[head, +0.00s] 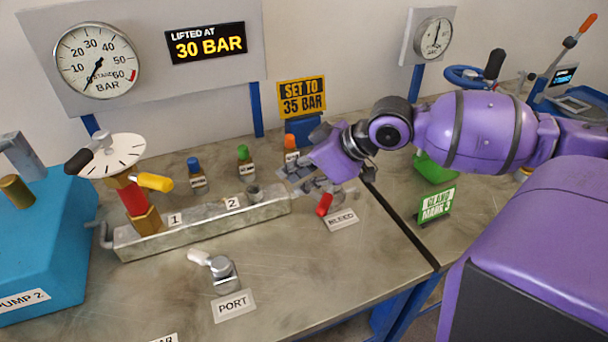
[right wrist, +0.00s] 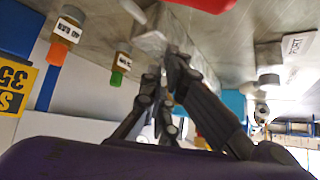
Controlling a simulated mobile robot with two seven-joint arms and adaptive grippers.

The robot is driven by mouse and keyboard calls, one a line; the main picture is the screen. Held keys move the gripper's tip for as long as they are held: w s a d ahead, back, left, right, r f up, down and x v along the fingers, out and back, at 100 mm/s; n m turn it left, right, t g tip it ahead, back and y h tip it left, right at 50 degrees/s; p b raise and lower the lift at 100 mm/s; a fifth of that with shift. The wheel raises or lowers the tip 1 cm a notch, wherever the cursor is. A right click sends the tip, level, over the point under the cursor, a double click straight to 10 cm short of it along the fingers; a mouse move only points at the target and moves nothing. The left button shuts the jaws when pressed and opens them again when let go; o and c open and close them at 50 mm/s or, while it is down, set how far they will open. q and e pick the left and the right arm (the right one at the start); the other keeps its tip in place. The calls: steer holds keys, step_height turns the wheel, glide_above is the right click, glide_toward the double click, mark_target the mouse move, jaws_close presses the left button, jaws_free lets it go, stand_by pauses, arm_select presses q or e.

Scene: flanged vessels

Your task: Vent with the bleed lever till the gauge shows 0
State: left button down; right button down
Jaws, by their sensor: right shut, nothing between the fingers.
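The bleed lever has a red grip (head: 324,204) and sits behind the BLEED label (head: 341,220), near the right end of the metal block. Its grip slants down towards the label. My right gripper (head: 312,186) is shut and empty, just behind and left of the lever; I cannot tell whether they touch. In the right wrist view the shut fingers (right wrist: 170,68) show below the red grip (right wrist: 205,4), which is cut by the top edge. The large gauge (head: 97,60) has its needle pointing down-left, below the 10, near the scale's low end. My left gripper is not in view.
The metal block (head: 205,218) carries a regulator with a white dial (head: 112,156) and yellow handle. A PORT valve (head: 222,270) stands in front. Small bottles (head: 245,160) stand behind. A sign reads SET TO 35 BAR (head: 302,96); a display reads LIFTED AT 30 BAR (head: 207,43).

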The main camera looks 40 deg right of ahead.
mark_target(327, 198)
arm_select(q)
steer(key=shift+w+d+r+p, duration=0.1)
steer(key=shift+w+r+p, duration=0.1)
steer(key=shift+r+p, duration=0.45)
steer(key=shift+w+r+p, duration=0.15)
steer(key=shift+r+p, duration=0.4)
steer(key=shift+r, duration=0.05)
arm_select(e)
steer(key=shift+n+y, duration=0.3)
steer(key=shift+n, duration=0.1)
steer(key=s, duration=0.1)
steer(key=s+d, duration=0.1)
steer(key=s+d+f, duration=0.1)
steer(key=shift+s, duration=0.35)
